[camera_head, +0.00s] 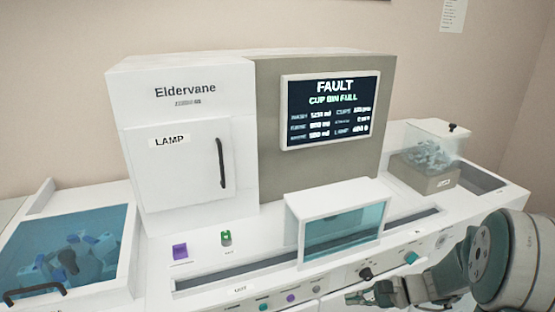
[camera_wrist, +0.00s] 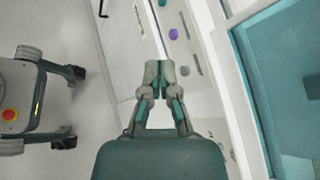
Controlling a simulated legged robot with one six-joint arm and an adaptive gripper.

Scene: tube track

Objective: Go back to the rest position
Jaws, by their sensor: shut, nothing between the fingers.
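My gripper (camera_wrist: 153,68) is shut and empty in the wrist view, its fingertips together near the front panel of the machine. In the head view my gripper (camera_head: 352,298) shows at the bottom, low in front of the machine's front panel, with my arm coming in from the right. The white and grey Eldervane machine (camera_head: 185,85) stands on the bench behind it. No object is held.
The screen (camera_head: 334,108) reads FAULT, CUP BIN FULL. The lamp door (camera_head: 180,165) is closed. A teal-lidded bin (camera_head: 128,240) is at left, a clear cup box (camera_head: 430,150) at right. Knobs (camera_head: 365,273) line the front panel. Open floor (camera_wrist: 90,95) shows in the wrist view.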

